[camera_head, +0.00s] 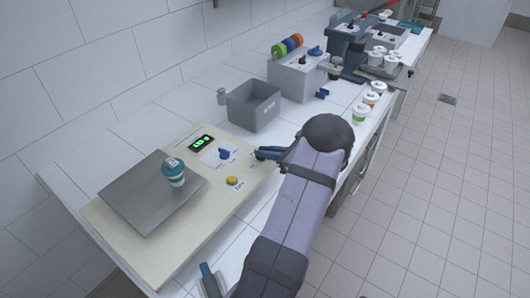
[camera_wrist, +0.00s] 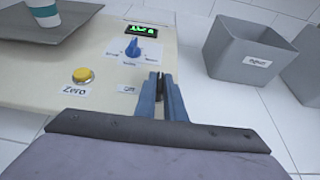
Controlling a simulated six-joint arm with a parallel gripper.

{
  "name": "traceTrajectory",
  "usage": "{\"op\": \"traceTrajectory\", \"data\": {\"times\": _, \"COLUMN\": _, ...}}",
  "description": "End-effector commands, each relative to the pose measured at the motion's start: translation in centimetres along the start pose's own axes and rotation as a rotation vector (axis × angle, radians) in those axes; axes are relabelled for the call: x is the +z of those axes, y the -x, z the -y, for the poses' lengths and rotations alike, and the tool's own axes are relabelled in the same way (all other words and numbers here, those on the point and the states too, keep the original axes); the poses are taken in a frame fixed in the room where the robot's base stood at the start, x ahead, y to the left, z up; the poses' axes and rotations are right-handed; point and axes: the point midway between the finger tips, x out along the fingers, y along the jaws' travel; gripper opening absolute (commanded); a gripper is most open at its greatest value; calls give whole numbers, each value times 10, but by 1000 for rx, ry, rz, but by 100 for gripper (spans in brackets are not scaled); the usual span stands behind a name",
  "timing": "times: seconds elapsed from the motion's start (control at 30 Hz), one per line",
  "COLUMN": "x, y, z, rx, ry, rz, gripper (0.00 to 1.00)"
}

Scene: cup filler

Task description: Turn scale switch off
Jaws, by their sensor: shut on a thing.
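The scale (camera_head: 160,262) is a cream panel with a grey weighing plate (camera_head: 128,207). Its display (camera_head: 201,143) is lit green, also in the wrist view (camera_wrist: 142,30). My gripper (camera_head: 261,154) is at the panel's right edge, with its blue fingers nearly together. In the wrist view, my gripper (camera_wrist: 160,78) is closed around a small dark piece, the scale switch (camera_wrist: 159,86), beside a small white label (camera_wrist: 127,88). The fingers hide most of the switch, so its position cannot be told.
A white cup with a teal band (camera_head: 174,173) stands on the plate. A blue knob (camera_head: 224,154) and yellow Zero button (camera_head: 232,181) are close by on the panel. A grey bin (camera_head: 253,120) stands behind my gripper. Several cups and a box with coloured rings (camera_head: 296,77) are farther back.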

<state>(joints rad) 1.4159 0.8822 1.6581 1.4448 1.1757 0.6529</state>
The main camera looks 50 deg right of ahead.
Motion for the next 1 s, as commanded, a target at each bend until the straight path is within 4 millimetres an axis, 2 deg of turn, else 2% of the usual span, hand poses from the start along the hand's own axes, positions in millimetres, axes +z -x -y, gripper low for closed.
{"op": "traceTrajectory", "data": {"times": 1.0, "x": 0, "y": -2, "z": 8, "rx": 416, "ry": 175, "rz": 2, "gripper": 0}}
